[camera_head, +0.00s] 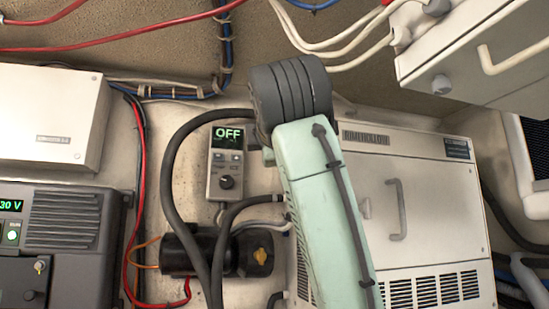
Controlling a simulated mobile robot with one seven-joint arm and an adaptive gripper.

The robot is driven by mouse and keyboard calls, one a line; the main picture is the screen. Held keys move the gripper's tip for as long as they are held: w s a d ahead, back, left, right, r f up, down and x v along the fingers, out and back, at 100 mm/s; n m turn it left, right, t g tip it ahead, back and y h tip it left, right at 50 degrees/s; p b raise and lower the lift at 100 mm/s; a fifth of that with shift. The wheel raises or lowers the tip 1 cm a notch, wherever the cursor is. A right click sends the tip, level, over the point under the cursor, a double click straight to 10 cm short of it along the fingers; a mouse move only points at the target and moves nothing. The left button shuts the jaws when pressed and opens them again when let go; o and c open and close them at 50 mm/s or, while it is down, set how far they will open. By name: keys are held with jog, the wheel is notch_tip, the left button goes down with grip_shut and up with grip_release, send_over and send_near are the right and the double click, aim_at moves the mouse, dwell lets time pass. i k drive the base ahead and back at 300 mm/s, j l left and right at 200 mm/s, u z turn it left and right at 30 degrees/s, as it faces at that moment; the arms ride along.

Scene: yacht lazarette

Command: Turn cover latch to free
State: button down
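A white cabinet (440,220) stands right of centre with a grey bar handle (397,210) on its front cover.
A control panel (228,160) reading OFF with a black knob hangs left of my arm. Below it is a black pump-like unit (180,250) with hoses. A white box (50,118) and dark charger (60,235) are at left. Another white unit with a handle (515,52) juts in at upper right.

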aim_at(366, 208)
jog(key=k+l, duration=0.1)
jog(key=k, duration=0.9)
